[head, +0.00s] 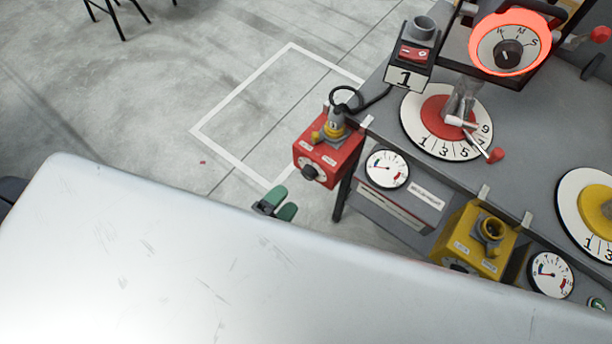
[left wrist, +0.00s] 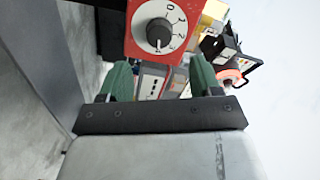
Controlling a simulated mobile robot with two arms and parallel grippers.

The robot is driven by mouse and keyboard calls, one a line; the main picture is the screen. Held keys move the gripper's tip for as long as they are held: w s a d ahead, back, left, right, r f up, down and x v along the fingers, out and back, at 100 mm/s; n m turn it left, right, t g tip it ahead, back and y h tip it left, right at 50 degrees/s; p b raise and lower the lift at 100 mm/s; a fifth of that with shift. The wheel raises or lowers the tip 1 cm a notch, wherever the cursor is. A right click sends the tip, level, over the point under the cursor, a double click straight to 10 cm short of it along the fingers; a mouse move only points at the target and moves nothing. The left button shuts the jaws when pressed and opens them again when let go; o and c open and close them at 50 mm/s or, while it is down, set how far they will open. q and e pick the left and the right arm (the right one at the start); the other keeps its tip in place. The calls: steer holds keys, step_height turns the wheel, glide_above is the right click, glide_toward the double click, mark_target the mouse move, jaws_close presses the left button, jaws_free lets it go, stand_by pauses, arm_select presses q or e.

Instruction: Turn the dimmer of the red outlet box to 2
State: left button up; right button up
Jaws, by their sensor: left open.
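The red outlet box (head: 335,160) hangs at the left edge of the grey workbench, with a black cable plugged into its top. Its dimmer knob (head: 310,171) is on the front face. In the left wrist view the round knob (left wrist: 158,33) sits on a white numbered dial on the red box (left wrist: 135,47); its white pointer mark is toward the bottom of the dial. My left gripper (head: 275,203) is open and empty, below and left of the box, apart from the knob. Its green fingers (left wrist: 160,80) show below the dial. My right gripper is not in view.
A yellow outlet box (head: 470,235) is farther right on the bench front (head: 445,170). Gauges (head: 387,169), a red numbered dial (head: 437,118) with a crank and an orange-ringed selector (head: 509,50) are nearby. Floor left of the red box is clear.

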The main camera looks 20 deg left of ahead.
mark_target(306, 177)
arm_select(q)
steer(key=x, duration=0.8)
steer(key=shift+p, duration=0.35)
steer(key=shift+c, duration=0.3)
steer(key=shift+f, duration=0.1)
steer(key=c, duration=0.9)
steer(key=shift+o, duration=0.2)
